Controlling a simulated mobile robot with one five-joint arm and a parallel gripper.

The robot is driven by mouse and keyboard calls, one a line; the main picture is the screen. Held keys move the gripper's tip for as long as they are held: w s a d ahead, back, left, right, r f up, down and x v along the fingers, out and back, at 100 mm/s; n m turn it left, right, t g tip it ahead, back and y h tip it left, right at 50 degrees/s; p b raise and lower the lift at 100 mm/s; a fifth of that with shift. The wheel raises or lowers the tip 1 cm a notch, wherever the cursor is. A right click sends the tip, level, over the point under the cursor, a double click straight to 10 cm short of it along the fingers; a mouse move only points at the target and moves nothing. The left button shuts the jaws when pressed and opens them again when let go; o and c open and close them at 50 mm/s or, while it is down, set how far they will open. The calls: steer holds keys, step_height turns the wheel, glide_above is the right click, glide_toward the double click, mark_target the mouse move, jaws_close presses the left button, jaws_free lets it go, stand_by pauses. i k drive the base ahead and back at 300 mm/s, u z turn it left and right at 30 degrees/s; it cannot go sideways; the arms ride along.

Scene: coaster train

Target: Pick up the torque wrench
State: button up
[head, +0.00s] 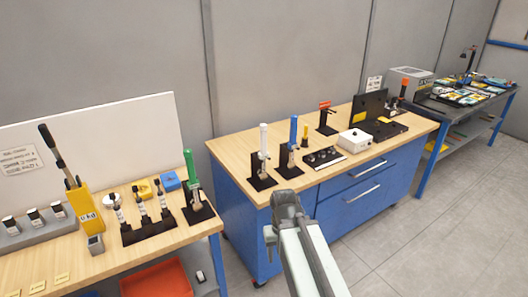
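A long tool with a black handle (51,145) leans up and to the left out of a yellow holder (91,209) on the left bench; it looks like the torque wrench, but its lower end is hidden in or behind the holder. My gripper (283,205) is at the end of my arm, low in the middle of the view, in front of the blue cabinet bench. It is well to the right of the yellow holder and apart from it. I see it from behind, and its fingers cannot be made out.
Tools with green (191,168), white (264,141) and blue (293,131) handles stand upright in black stands. A black rack of small tools (150,229) sits right of the yellow holder. A gap separates the left bench from the blue cabinet (335,205). Grey floor (430,230) is clear at right.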

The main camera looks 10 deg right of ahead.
mark_target(263, 154)
steer(key=u, duration=0.05)
steer(key=k, duration=0.5)
steer(key=z, duration=0.55)
steer(key=i, duration=1)
steer(key=z, duration=0.65)
steer(key=i, duration=1.05)
steer(key=u, duration=2.1)
